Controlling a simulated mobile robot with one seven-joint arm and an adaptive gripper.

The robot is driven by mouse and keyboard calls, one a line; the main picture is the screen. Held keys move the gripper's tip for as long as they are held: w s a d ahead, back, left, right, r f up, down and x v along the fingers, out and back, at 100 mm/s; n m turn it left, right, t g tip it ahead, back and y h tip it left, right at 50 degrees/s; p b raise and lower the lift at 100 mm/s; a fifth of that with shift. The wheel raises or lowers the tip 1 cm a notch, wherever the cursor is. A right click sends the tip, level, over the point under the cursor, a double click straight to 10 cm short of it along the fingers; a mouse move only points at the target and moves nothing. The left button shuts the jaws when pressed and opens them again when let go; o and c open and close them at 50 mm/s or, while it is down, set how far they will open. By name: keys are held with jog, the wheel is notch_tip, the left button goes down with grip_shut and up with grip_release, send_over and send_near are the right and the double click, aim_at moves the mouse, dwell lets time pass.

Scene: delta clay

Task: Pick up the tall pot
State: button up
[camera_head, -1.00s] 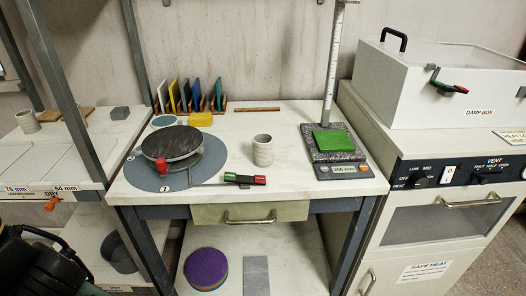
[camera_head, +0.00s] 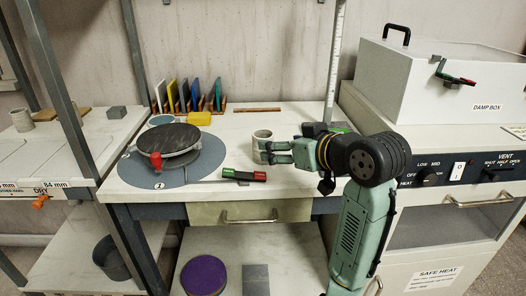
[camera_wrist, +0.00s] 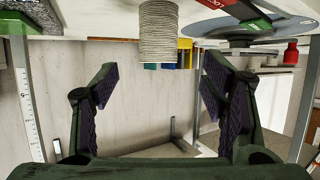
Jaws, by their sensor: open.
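A ribbed, pale grey clay pot (camera_head: 261,136) stands upright on the white worktop, right of the turntable. My gripper (camera_head: 268,152) reaches in from the right, its fingers by the near right side of the pot and partly covering it. The wrist view is upside down. There the pot (camera_wrist: 158,32) lies ahead of the gap between the spread, empty fingers of my gripper (camera_wrist: 160,80). Whether a finger touches the pot cannot be told. Another pale pot (camera_head: 20,120) stands on the left shelf.
The turntable (camera_head: 168,142) on a grey disc lies left of the pot. A red-and-green-ended bar (camera_head: 244,175) lies just in front. A scale and height post (camera_head: 333,70) stand behind my arm. Coloured boards (camera_head: 185,97) stand in a rack at the back.

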jog(key=x, duration=0.5)
jog(key=shift+s, duration=0.1)
jog(key=x, duration=0.2)
jog(key=p+x, duration=0.1)
jog(key=x, duration=0.2)
jog(key=shift+f+p, duration=0.3)
jog(key=shift+f, duration=0.2)
jog(key=c, duration=1.3)
jog(key=shift+r, duration=0.1)
